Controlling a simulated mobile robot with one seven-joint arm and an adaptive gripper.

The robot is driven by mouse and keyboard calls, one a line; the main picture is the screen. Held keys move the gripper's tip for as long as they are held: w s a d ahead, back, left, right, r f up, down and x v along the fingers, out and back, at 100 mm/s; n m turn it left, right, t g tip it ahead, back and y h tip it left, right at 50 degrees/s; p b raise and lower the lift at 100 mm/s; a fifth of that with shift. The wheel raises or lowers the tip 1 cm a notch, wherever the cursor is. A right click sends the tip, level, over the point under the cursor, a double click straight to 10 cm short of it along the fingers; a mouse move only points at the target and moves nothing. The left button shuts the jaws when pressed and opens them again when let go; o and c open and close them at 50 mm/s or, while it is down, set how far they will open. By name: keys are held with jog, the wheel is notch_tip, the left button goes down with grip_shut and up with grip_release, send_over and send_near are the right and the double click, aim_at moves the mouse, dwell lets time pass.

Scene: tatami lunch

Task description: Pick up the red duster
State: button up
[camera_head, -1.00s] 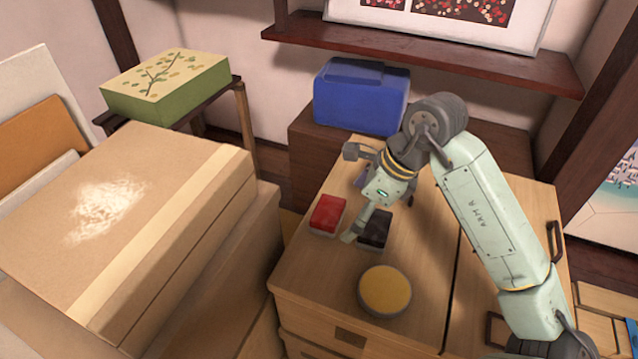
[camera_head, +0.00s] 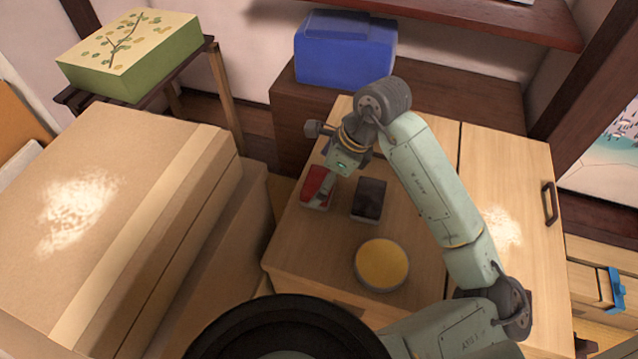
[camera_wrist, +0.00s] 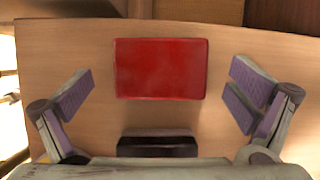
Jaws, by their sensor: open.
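The red duster (camera_head: 315,184) lies flat near the left edge of the wooden cabinet top (camera_head: 310,245). In the wrist view the red duster (camera_wrist: 161,69) shows whole, a little beyond the fingertips and between their lines. My gripper (camera_wrist: 164,100) is open and empty, with one purple-padded finger on each side. In the head view my gripper (camera_head: 326,177) hangs over the red duster and hides part of it. I cannot tell its exact height above the top.
A black duster (camera_head: 369,198) lies to the right of the red one; it shows at the bottom of the wrist view (camera_wrist: 157,146). A round yellow-topped tin (camera_head: 382,264) stands nearer. A blue box (camera_head: 345,50) is behind. Large cardboard boxes (camera_head: 150,230) stand to the left.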

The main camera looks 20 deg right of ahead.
aim_at(319, 181)
jog(key=shift+x, duration=1.25)
jog(key=shift+c, duration=0.6)
jog(key=c, duration=1.1)
notch_tip(319, 181, up, 10)
jog(key=shift+r+b, duration=0.1)
jog(key=shift+b, duration=0.2)
